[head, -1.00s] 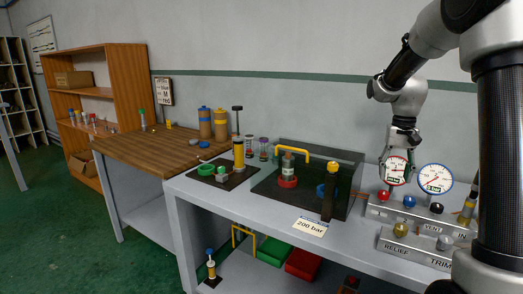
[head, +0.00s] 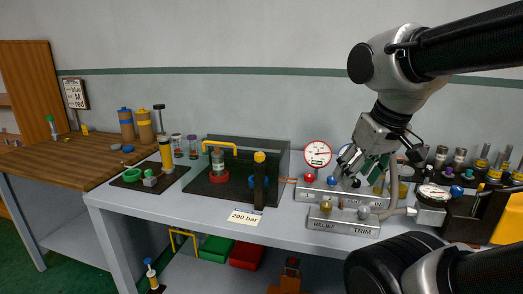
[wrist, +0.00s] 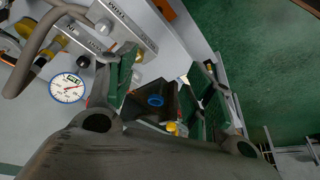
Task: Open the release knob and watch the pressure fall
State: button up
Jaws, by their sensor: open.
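A red-rimmed gauge (head: 318,153) stands above the rear valve block (head: 315,193); its readout is too small to read. A blue-rimmed gauge (head: 345,153) is partly hidden by my gripper (head: 366,172); its face shows in the wrist view (wrist: 66,88). The rear block carries a red knob (head: 310,178) and a blue knob (head: 332,180). The front block, marked RELIEF and TRIM (head: 340,226), carries a gold knob (head: 326,208) and a silver knob (head: 363,212). I cannot tell which is the release knob. My gripper is open and empty, above the rear block's right part.
A vise tray with a yellow-handled guard (head: 221,145) and a 200 bar card (head: 244,217) are left of the blocks. Bench space in front of the card is clear.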

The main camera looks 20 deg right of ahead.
aim_at(456, 191)
jog(key=k+j+z, duration=0.1)
jog(key=z, duration=2.05)
